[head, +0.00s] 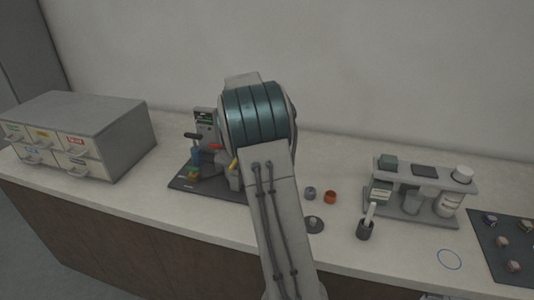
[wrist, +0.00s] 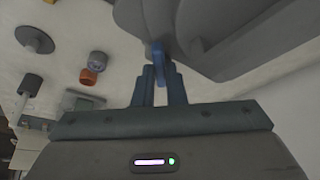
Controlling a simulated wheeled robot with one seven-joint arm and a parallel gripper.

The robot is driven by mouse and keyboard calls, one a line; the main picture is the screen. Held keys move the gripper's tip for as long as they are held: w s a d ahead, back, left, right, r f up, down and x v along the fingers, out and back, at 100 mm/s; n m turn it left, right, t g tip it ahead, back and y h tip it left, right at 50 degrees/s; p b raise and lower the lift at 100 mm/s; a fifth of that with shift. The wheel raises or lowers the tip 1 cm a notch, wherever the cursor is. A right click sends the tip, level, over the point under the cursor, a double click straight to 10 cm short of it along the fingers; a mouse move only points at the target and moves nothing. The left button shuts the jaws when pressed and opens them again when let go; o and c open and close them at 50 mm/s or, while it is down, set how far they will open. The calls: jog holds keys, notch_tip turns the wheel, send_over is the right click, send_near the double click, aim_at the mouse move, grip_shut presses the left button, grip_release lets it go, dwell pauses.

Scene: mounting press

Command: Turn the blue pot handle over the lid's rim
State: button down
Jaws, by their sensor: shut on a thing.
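In the wrist view, the two dark fingers of my gripper (wrist: 159,84) are shut on the blue pot handle (wrist: 158,52). The handle stands up between the fingertips, against a large grey rounded body (wrist: 235,35) of the press. I cannot clearly make out the lid's rim there. In the head view, my arm covers my gripper, the handle and most of the pot. The press's dark base plate (head: 182,184) and its grey column with a small green display (head: 205,118) show to the left of my arm.
A grey drawer cabinet (head: 125,130) stands at the left. An orange ring (head: 330,197), a grey ring (head: 309,193), a dark disc (head: 314,224) and a dark cup (head: 364,231) lie right of my arm. A rack (head: 412,213) and a dark mat (head: 492,262) are further right.

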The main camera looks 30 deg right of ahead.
jog(key=m+g+p, duration=0.1)
jog(key=m, duration=0.1)
jog(key=m+g+p, duration=0.1)
jog(key=m, duration=0.2)
jog(key=shift+w+r+m+y, duration=0.15)
jog(key=shift+w+m+y, duration=0.05)
jog(key=shift+m+y, duration=0.1)
jog(key=shift+d+m+g+y+p, duration=0.1)
jog(key=shift+m+g+y+p, duration=0.25)
jog(key=shift+m+p, duration=0.55)
jog(key=shift+d+m+g+y+p, duration=0.1)
jog(key=shift+m+g+y+p, duration=0.25)
jog(key=shift+m, duration=0.95)
jog(key=c, duration=1.5)
grip_release()
jog(key=shift+f, duration=0.2)
jog(key=p+v, duration=0.1)
jog(key=v, duration=1.3)
jog(key=shift+f, duration=0.1)
